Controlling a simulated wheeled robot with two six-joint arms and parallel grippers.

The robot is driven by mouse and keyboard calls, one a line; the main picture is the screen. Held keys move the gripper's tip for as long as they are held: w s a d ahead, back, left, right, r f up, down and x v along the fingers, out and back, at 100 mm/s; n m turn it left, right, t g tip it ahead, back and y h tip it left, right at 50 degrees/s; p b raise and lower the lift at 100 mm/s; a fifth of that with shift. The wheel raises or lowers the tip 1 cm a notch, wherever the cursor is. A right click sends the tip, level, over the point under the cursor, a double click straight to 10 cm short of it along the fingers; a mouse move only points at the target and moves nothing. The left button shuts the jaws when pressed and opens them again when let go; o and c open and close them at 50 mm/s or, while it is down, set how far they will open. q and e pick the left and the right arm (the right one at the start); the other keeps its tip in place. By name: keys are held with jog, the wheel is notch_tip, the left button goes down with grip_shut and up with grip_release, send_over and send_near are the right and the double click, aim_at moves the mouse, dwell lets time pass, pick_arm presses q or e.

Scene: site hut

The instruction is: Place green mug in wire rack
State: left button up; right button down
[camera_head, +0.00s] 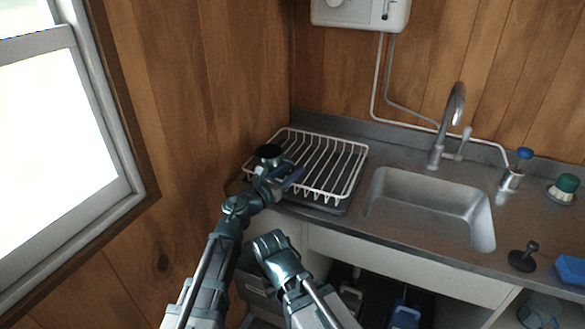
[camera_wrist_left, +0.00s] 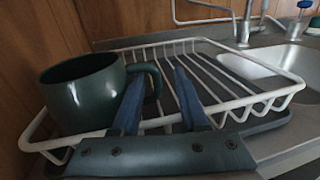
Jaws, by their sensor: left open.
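The dark green mug (camera_head: 268,152) sits upright in the left end of the white wire rack (camera_head: 345,178). In the left wrist view the mug (camera_wrist_left: 82,98) stands inside the rack's rim (camera_wrist_left: 262,97), with its handle pointing right. My left gripper (camera_head: 291,176) is over the rack's front left part, just right of the mug. Its two blue fingers (camera_wrist_left: 158,88) are apart, with the mug's handle close by, partly behind the left finger. Whether a finger touches the handle is unclear. My right arm is low in front of the counter; its fingers do not show.
The sink (camera_head: 430,208) with its tall faucet (camera_head: 450,120) is right of the rack. A dark plunger-like item (camera_head: 523,258), a blue container (camera_head: 570,269) and a green-topped item (camera_head: 565,187) are farther right. The wood wall and window are close on the left.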

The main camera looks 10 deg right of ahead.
pick_arm(q)
jog(key=v, duration=1)
jog(key=shift+s+a, duration=0.2)
jog(key=shift+a, duration=0.15)
